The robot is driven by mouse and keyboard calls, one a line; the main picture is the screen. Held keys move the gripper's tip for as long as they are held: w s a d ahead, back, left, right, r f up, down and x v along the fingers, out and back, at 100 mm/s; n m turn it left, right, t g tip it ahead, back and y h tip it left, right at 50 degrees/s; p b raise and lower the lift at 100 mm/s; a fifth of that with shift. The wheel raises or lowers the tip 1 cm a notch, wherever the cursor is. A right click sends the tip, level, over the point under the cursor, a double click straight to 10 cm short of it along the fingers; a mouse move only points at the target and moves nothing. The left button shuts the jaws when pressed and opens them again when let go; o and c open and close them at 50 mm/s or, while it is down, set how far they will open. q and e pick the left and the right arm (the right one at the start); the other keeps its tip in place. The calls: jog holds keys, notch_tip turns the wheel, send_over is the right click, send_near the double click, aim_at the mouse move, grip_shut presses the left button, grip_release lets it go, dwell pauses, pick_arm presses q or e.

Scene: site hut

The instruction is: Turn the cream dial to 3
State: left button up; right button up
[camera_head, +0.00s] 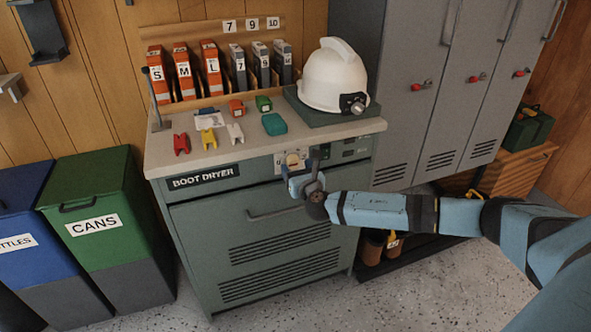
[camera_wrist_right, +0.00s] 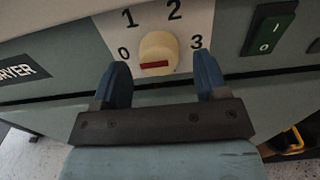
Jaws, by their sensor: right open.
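The cream dial (camera_wrist_right: 158,50) sits on a white plate (camera_wrist_right: 200,18) marked 0, 1, 2 and 3 on the front of the boot dryer (camera_head: 265,225). In the wrist view a red bar shows low on the dial's face; I cannot tell which number it marks. The dial (camera_head: 292,159) also shows small in the head view, partly near my fingers. My right gripper (camera_head: 303,182) is open just in front of the dial. In the wrist view its blue fingers (camera_wrist_right: 162,75) stand left and right of the dial, apparently apart from it. My left gripper is out of view.
A green switch (camera_wrist_right: 270,29) is right of the dial. A handle (camera_head: 275,213) runs below. The dryer top holds a white helmet (camera_head: 333,78), coloured clips and orange and grey binders. Bins (camera_head: 98,207) stand left, lockers (camera_head: 420,90) right.

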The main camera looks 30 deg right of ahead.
jog(key=shift+w+d, duration=0.15)
jog(key=shift+w, duration=0.5)
jog(key=c, duration=0.9)
